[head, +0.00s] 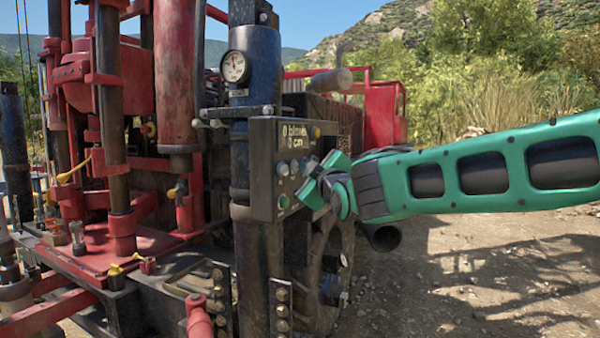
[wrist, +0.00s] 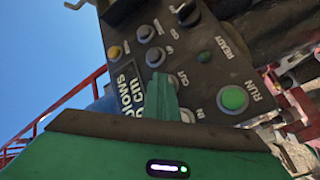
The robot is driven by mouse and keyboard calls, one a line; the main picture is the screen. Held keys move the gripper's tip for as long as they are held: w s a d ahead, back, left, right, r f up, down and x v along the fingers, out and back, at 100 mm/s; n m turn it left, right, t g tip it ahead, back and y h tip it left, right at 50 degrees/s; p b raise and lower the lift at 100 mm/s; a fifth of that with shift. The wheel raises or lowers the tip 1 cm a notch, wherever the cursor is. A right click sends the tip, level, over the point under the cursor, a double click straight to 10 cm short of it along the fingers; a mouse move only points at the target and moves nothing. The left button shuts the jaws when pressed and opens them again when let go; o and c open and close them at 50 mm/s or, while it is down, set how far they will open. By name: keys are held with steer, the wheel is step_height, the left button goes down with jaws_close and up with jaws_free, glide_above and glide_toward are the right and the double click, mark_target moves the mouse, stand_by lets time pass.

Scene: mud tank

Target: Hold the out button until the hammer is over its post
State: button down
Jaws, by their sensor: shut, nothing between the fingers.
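A dark control box (head: 283,165) carries a display reading "0 blows" and "0 cm". In the wrist view its panel (wrist: 215,75) shows several buttons with labels. The OUT label (wrist: 181,79) is beside my gripper's fingertip; the out button itself is hidden behind it. My green gripper (wrist: 163,88) is shut and empty, its tip at or very near that button. I cannot tell whether the button is pressed. In the head view my gripper (head: 312,183) is at the box's right side. A red cylinder (head: 175,75) hangs at the left; I cannot tell if it is the hammer.
In the wrist view the in button (wrist: 187,115) and green run button (wrist: 233,97) are close to my gripper, and the up button (wrist: 155,57) is just above its tip. A dark column with a gauge (head: 235,66) stands behind the box. Open dirt ground (head: 480,270) lies right.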

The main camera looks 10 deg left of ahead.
steer(key=shift+s+d, duration=0.35)
steer(key=shift+d, duration=0.55)
steer(key=shift+s+d, duration=0.25)
steer(key=shift+d, duration=0.55)
steer(key=shift+s+d, duration=0.3)
steer(key=shift+d, duration=0.45)
steer(key=shift+s+d, duration=0.25)
steer(key=shift+d, duration=0.55)
